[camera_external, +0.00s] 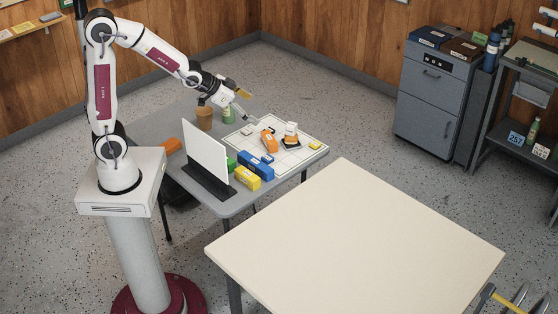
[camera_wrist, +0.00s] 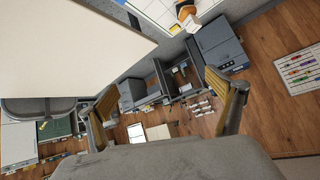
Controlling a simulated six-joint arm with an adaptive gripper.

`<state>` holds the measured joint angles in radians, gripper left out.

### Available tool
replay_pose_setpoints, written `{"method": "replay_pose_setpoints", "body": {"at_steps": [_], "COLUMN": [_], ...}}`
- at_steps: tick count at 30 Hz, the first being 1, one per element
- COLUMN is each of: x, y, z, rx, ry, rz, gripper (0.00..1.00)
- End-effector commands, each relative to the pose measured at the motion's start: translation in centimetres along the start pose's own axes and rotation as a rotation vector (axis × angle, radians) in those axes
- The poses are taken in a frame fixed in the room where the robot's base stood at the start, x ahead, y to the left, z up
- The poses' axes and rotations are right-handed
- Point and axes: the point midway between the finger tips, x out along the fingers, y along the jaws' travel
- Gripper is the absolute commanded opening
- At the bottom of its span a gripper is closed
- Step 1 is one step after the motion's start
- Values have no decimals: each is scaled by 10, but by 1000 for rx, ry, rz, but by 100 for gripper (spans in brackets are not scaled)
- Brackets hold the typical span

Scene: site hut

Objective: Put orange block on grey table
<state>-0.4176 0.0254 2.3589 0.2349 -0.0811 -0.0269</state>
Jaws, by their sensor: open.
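An orange block (camera_external: 269,141) lies on a white gridded sheet (camera_external: 296,155) on the grey table (camera_external: 236,203). My gripper (camera_external: 245,107) is open and empty in the air above the table's far side, beyond the orange block and apart from it. In the wrist view its two tan fingers (camera_wrist: 162,84) are spread with nothing between them. An orange and white item shows at the top of the wrist view (camera_wrist: 187,12); I cannot tell whether the orange block shows there.
A white upright panel (camera_external: 205,152), blue block (camera_external: 256,164), yellow block (camera_external: 247,178) and orange-white item on a dark base (camera_external: 291,137) crowd the grey table. Another orange item (camera_external: 171,146) lies at its left edge. A bare cream table (camera_external: 350,240) stands in front.

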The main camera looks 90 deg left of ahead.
Motion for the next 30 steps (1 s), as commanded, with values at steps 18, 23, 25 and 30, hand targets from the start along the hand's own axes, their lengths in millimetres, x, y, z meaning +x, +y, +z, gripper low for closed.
{"method": "replay_pose_setpoints", "body": {"at_steps": [18, 23, 25, 30], "x": [-132, -166, -181, -216], "y": [73, 88, 94, 107], "z": [37, 56, 65, 91], "rx": [43, 57, 65, 86], "ry": [-143, -184, -200, -245], "rz": [101, 138, 156, 202], "gripper": [93, 93, 93, 93]}}
